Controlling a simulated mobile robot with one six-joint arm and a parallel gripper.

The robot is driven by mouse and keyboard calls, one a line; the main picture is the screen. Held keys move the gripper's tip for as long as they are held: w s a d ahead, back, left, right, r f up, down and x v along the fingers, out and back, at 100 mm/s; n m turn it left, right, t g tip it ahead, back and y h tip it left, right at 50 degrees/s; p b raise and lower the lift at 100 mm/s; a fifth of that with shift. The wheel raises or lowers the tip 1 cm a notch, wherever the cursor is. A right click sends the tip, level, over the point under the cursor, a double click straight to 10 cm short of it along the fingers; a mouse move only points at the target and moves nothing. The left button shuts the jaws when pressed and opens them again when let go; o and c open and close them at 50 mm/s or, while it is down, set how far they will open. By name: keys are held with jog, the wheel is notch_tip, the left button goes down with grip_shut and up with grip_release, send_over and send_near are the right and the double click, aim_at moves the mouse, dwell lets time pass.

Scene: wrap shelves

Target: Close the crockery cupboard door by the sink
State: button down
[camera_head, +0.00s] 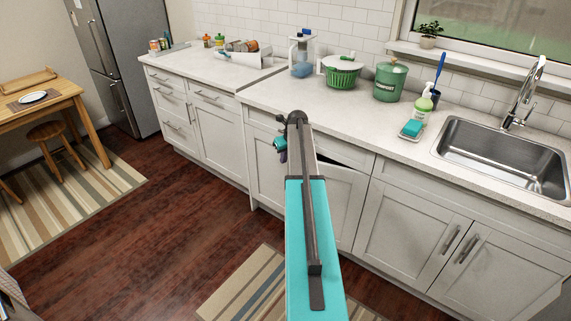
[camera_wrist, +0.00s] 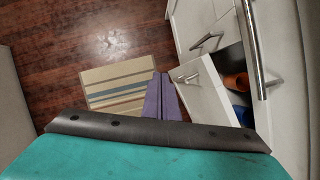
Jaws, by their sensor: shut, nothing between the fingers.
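The crockery cupboard door (camera_head: 343,205) is ajar under the counter, left of the sink (camera_head: 500,155). A dark gap shows along its top edge. In the wrist view the door (camera_wrist: 208,92) stands out from the cabinet, with its bar handle (camera_wrist: 188,77) near its upper left corner. An orange piece (camera_wrist: 236,82) and a blue piece (camera_wrist: 242,114) of crockery show inside. My gripper (camera_wrist: 163,98) has its purple fingers together and empty, just left of the door in the picture; contact cannot be told. In the head view my arm hides part of the door and most of the gripper.
The other cupboard doors by the sink (camera_head: 411,233) are shut. The counter (camera_head: 290,92) holds a green pot (camera_head: 390,82), a green colander (camera_head: 342,76) and a soap bottle (camera_head: 424,104). A striped rug (camera_head: 243,285) lies before the cabinets.

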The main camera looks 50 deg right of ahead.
jog(key=shift+a+r, duration=0.15)
jog(key=shift+r, duration=0.25)
jog(key=s+a+f+n+g+y, duration=0.1)
jog(key=s+a+f+n+g, duration=0.1)
jog(key=a+f+n, duration=0.75)
jog(key=s+a+f+n+g+y, duration=0.15)
jog(key=a+f+n, duration=0.25)
jog(key=a+f, duration=1)
jog(key=s+a+f+n+g, duration=0.1)
jog(key=s+a+f+n, duration=0.2)
jog(key=a, duration=0.4)
jog(key=s+a+n+g, duration=0.1)
jog(key=s+a+n, duration=0.3)
jog(key=a, duration=0.3)
jog(key=s+a+f+n, duration=0.2)
jog(key=s+a+n, duration=0.15)
jog(key=a, duration=0.35)
jog(key=s+a+f+n+g, duration=0.1)
jog(key=s+a+n, duration=0.3)
jog(key=s, duration=0.4)
jog(key=s+a+f+n+g+h, duration=0.1)
jog(key=s+a+f+n+g, duration=0.1)
jog(key=s+a+n, duration=0.3)
jog(key=s+a+f+n+g, duration=0.1)
jog(key=s+a+n, duration=0.3)
jog(key=s, duration=0.6)
jog(key=shift+s+a+f+n, duration=0.15)
jog(key=shift+s+f+n, duration=0.3)
jog(key=shift+n, duration=0.55)
